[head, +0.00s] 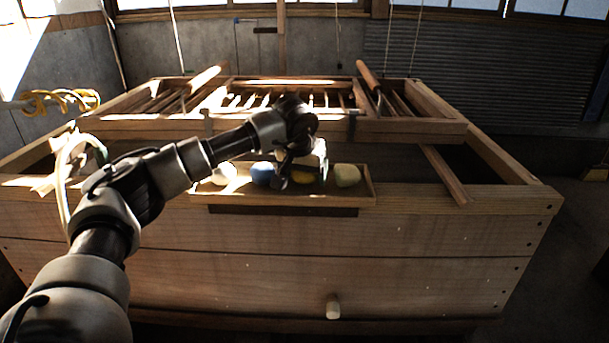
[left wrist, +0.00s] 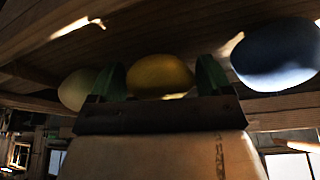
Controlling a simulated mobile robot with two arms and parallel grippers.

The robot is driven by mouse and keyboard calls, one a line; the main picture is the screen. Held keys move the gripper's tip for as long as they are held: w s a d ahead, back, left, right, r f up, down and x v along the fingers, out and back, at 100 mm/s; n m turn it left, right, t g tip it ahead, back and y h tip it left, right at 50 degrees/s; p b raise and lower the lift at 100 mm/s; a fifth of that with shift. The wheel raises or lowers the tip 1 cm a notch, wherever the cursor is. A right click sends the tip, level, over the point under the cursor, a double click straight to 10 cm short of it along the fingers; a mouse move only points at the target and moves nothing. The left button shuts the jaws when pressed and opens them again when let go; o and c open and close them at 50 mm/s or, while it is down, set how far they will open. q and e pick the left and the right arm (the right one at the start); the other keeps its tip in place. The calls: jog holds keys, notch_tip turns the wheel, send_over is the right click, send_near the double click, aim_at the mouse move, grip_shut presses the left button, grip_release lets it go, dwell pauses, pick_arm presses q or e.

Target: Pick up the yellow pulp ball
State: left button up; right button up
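The yellow pulp ball (head: 303,177) lies in a shallow wooden tray (head: 215,194) on the near side of the wooden vat, partly hidden by my left gripper (head: 300,172). In the left wrist view the yellow ball (left wrist: 160,76) shows between the two green fingers of my left gripper (left wrist: 162,78). The fingers stand apart, one on each side of the ball, with little or no visible gap. I see no clear sign of a firm grip. My right gripper is not in view.
The blue ball (head: 262,173) lies close on the left of the yellow one, a white ball (head: 225,174) farther left, and a pale greenish ball (head: 347,175) on the right. A peg (head: 333,307) sticks out below.

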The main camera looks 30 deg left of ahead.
pick_arm(q)
jog(key=c, duration=0.7)
jog(key=shift+r, duration=0.1)
jog(key=shift+c, duration=0.2)
